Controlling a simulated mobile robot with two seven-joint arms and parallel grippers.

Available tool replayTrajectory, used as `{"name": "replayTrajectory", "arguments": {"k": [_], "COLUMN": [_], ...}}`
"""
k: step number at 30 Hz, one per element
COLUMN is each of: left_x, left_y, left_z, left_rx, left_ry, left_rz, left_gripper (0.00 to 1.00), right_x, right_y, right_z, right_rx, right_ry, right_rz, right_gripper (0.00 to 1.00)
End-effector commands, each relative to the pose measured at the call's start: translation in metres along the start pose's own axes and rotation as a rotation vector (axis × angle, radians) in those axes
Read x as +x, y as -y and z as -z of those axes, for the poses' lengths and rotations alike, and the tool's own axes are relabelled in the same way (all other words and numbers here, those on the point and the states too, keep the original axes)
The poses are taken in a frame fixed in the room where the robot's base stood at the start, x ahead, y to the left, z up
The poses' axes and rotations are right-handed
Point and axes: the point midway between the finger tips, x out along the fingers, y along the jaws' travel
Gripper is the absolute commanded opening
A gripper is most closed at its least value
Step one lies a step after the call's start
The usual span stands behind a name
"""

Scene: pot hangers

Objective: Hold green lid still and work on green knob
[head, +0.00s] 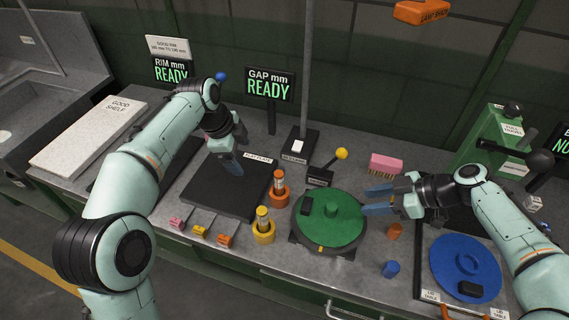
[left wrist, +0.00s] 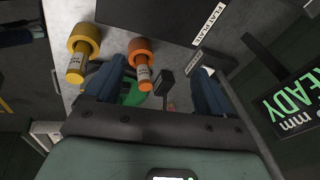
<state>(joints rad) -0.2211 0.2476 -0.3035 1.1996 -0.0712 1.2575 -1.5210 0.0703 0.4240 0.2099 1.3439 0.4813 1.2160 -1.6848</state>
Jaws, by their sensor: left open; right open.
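The green lid (head: 345,231) lies flat on a dark base on the bench, with the green knob (head: 331,209) at its middle. A black block sits near the lid's left rim. My right gripper (head: 366,201) is open just right of the lid, its fingers pointing at the rim, apart from the knob. My left gripper (head: 233,168) is open and empty above the flat plate (head: 212,199), well left of the lid. In the left wrist view a piece of the green lid (left wrist: 133,94) shows beyond the left gripper's fingers (left wrist: 166,95); its knob cannot be made out.
An orange gauge (head: 279,190) and a yellow gauge (head: 263,228) stand between the plate and the green lid. A yellow-balled lever (head: 341,154) and a pink brush (head: 386,163) are behind. A blue lid (head: 465,258) is at right; small orange and blue pieces are nearby.

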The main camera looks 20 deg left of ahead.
Motion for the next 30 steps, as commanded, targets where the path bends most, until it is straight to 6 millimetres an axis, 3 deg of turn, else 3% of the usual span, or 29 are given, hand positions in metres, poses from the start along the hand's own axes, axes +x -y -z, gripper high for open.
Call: {"name": "replayTrajectory", "arguments": {"k": [1, 3, 9, 17, 30], "left_x": [0.005, 0.009, 0.01, 0.025, 0.103], "left_y": [-0.003, -0.01, -0.028, -0.038, -0.061], "left_z": [0.027, 0.057, 0.11, 0.124, 0.139], "left_rx": [0.026, 0.055, 0.116, 0.131, 0.131], "left_ry": [-0.042, -0.094, -0.19, -0.212, -0.21], "left_rz": [-0.05, -0.117, -0.245, -0.281, -0.279], "left_gripper": [0.83, 0.83, 0.83, 0.83, 0.83], "right_x": [0.0, 0.0, 0.0, 0.0, 0.0], "right_y": [0.0, 0.0, 0.0, 0.0, 0.0], "right_z": [0.0, 0.0, 0.0, 0.0, 0.0], "right_rx": [0.0, 0.0, 0.0, 0.0, 0.0], "right_ry": [0.0, 0.0, 0.0, 0.0, 0.0], "right_rz": [0.0, 0.0, 0.0, 0.0, 0.0], "right_gripper": [0.43, 0.43, 0.43, 0.43, 0.43]}}
